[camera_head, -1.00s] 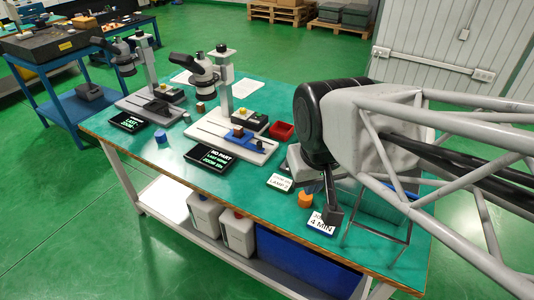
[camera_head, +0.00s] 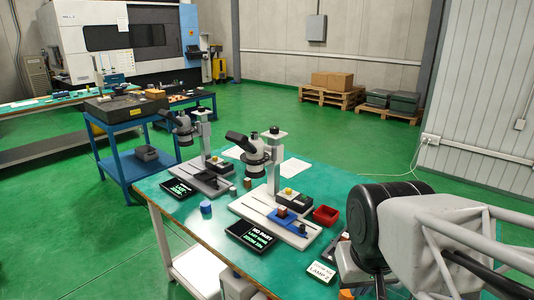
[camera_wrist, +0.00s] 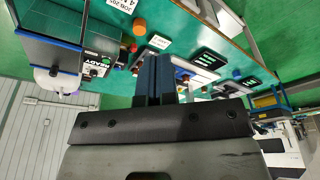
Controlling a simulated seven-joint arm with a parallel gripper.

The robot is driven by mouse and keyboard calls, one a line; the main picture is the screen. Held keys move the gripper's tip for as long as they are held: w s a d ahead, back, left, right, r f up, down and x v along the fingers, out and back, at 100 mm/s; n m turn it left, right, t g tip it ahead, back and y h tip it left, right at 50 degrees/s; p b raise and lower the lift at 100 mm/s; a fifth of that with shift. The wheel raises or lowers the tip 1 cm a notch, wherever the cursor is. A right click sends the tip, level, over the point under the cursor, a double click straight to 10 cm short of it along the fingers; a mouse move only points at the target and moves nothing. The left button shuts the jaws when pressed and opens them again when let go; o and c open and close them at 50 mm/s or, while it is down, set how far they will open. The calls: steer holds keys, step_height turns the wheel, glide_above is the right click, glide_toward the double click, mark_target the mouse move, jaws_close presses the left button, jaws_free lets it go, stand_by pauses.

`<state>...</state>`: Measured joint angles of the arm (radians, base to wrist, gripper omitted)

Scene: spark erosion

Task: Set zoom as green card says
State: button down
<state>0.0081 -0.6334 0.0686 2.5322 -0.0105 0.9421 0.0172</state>
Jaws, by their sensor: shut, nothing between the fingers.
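Two microscopes stand on the green-topped table in the head view: a nearer one (camera_head: 258,152) and a farther left one (camera_head: 186,130). A black display (camera_head: 256,238) before the nearer one reads "NO PART", "LAST NONE" and a zoom line. A second display (camera_head: 179,189) lies before the farther one. A white card (camera_head: 321,272) reads "LAMP 2"; another card (camera_wrist: 122,5), reading "4 MIN", shows in the wrist view. I cannot make out a green card. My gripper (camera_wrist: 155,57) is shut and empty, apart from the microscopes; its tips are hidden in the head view.
A red bin (camera_head: 326,214) stands right of the nearer microscope. A blue cylinder (camera_head: 206,207) stands between the displays. An orange cylinder (camera_wrist: 139,27) and a box marked "READY" (camera_wrist: 93,62) show in the wrist view. My arm covers the table's right end.

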steer(key=c, duration=1.4)
jaws_free()
steer(key=shift+w, duration=0.1)
steer(key=shift+o, duration=1)
steer(key=shift+w+r, duration=0.1)
steer(key=shift+w, duration=0.2)
steer(key=n+t+y, duration=0.2)
steer(key=n+t, duration=0.1)
steer(key=t, duration=0.8)
glide_above(276, 150)
steer(key=s+d, duration=0.3)
steer(key=s, duration=0.5)
steer(key=s+d, duration=0.3)
steer(key=s, duration=0.6)
steer(key=shift+w+a+f+n+t+y, duration=0.45)
steer(key=shift+w+a+f+y, duration=0.4)
steer(key=shift+w, duration=1.25)
steer(key=shift+w+a+f+n+t+y, duration=0.45)
steer(key=shift+w+f+y, duration=0.7)
steer(key=shift+w, duration=1)
steer(key=shift+w+a+f+n+t+y, duration=0.35)
steer(key=shift+w+a+f+y, duration=0.55)
steer(key=shift+w, duration=1.2)
steer(key=shift+w+d+f, duration=0.1)
